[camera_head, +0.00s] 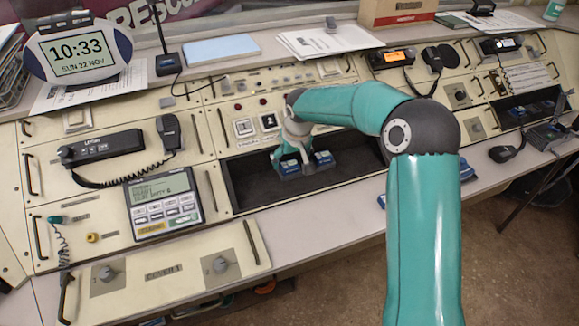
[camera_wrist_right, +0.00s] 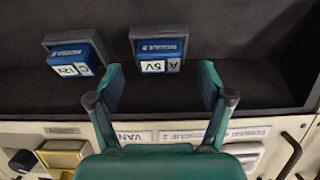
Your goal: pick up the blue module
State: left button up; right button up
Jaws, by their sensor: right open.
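Two blue modules sit in grey holders inside the dark recess of the console. In the wrist view one is labelled A 5V (camera_wrist_right: 158,52) and the other C 12V (camera_wrist_right: 76,60). In the head view they show as a left module (camera_head: 288,167) and a right module (camera_head: 323,158). My right gripper (camera_head: 292,156) is over the recess close to these modules. In the wrist view its two teal fingers (camera_wrist_right: 162,82) are apart with nothing between the tips. My left gripper is not in view.
The recess (camera_head: 250,190) has bare floor on both sides of the modules. A handset with a coiled cord (camera_head: 168,132) and a display panel (camera_head: 163,203) are left of it. A blue item (camera_head: 382,201) at the desk edge is partly hidden by my right arm.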

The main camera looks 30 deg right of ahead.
jog(key=shift+x, duration=1.2)
jog(key=c, duration=1.3)
jog(key=shift+r, duration=0.15)
